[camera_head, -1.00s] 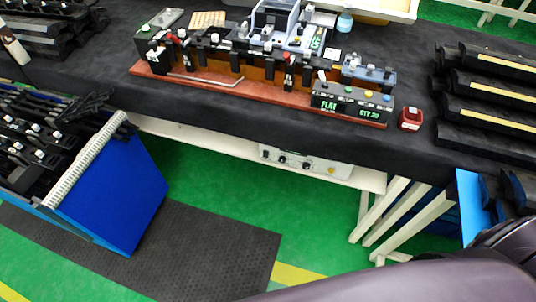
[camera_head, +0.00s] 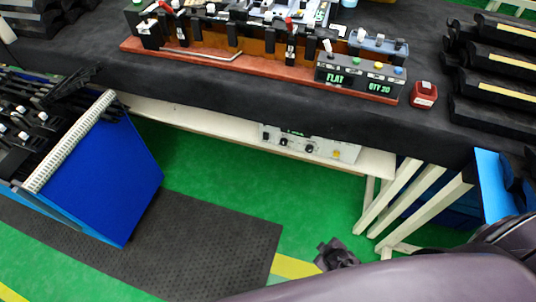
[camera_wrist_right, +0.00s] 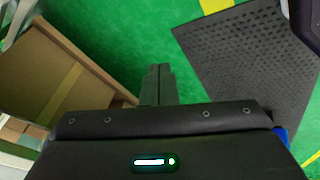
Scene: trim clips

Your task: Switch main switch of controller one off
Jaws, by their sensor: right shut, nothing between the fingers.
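A pale control box (camera_head: 308,144) with dark knobs and a yellow button sits on the shelf under the table's front edge in the head view. It is the likely controller, but its labels are too small to read, and I cannot tell which control is the main switch. My right gripper (camera_head: 336,256) shows as a dark shape low in the head view, below and apart from the box, over the green floor. In the right wrist view the gripper (camera_wrist_right: 157,84) has its fingers together, with nothing between them. The control box is not in that view. My left gripper is not in view.
The dark table (camera_head: 200,75) overhangs the shelf. White trestle legs (camera_head: 415,205) stand right of the box. A blue bin (camera_head: 95,185) is at the left. A display unit (camera_head: 360,77) is on the tabletop. A cardboard box (camera_wrist_right: 60,75) stands left in the wrist view.

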